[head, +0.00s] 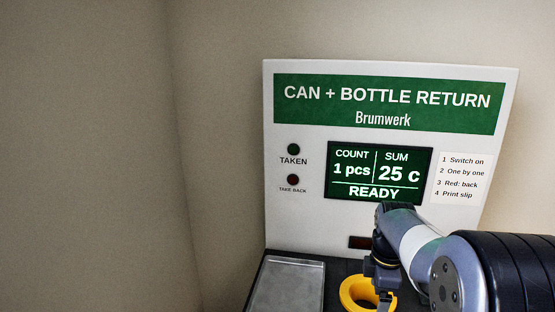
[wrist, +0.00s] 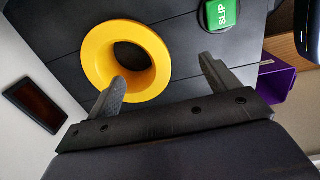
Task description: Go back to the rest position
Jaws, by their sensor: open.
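My gripper (wrist: 163,67) is open and empty in the wrist view, its two dark fingers apart. In the head view my gripper (head: 382,282) hangs down in front of the return machine (head: 390,80), beside the yellow ring (head: 352,292). In the wrist view the left finger overlaps the lower edge of the yellow ring (wrist: 95,65) around a dark opening. The machine's screen (head: 379,173) reads COUNT 1 pcs, SUM 25 c, READY. My arm covers part of the counter and the machine's lower right.
A grey metal tray (head: 288,285) lies left of the ring. A green SLIP button (wrist: 222,14) and a purple container (wrist: 275,82) show to the right in the wrist view. The green TAKEN lamp (head: 293,149) is on the panel. The space left of the machine shows bare wall.

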